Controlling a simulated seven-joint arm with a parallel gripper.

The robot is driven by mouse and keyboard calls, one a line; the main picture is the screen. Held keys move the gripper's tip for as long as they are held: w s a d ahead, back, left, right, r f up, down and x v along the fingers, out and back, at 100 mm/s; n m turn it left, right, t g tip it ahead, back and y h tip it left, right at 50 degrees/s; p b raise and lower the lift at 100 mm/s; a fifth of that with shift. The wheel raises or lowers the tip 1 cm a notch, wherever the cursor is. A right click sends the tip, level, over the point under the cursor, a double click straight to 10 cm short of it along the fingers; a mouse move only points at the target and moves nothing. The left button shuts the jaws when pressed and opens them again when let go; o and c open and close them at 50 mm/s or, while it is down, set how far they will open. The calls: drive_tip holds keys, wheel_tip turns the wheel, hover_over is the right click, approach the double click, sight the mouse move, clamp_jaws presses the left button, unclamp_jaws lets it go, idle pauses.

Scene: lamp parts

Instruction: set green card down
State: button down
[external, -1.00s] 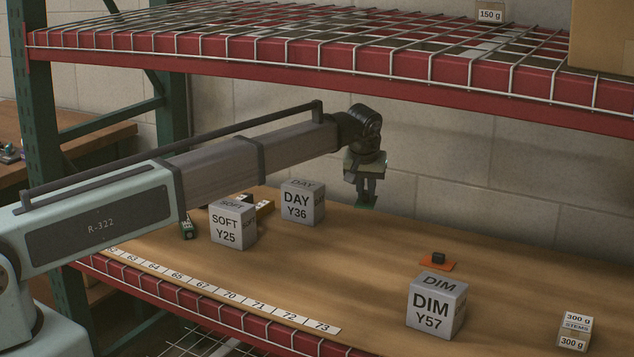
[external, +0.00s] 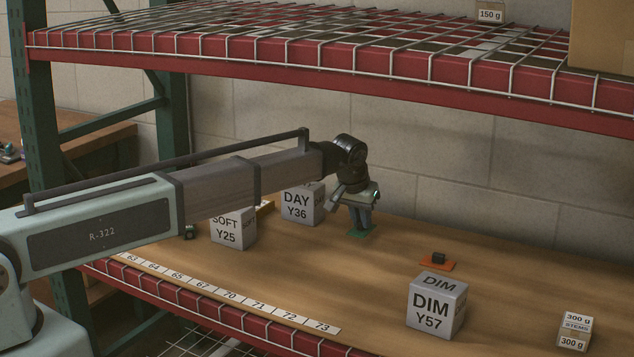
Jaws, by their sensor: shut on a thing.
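The green card (external: 368,233) is small and flat and sits at or just above the wooden shelf board (external: 480,243), to the right of the DAY Y36 block. I cannot tell whether it touches the board. My gripper (external: 360,229) points down and is shut on the card from above. The fingers hide the middle of the card.
Grey blocks marked DAY Y36 (external: 302,205) and SOFT Y25 (external: 233,231) stand left of my gripper. An orange card with a dark knob (external: 437,262) and the DIM Y57 block (external: 436,306) are to the right. The red upper shelf (external: 330,75) is overhead. Bare board lies around the green card.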

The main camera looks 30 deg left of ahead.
sight(359, 225)
drive_tip(key=shift+f, duration=1.9)
drive_tip(key=shift+f, duration=0.15)
drive_tip(key=c, duration=1.1)
unclamp_jaws()
drive_tip(key=v, duration=1.2)
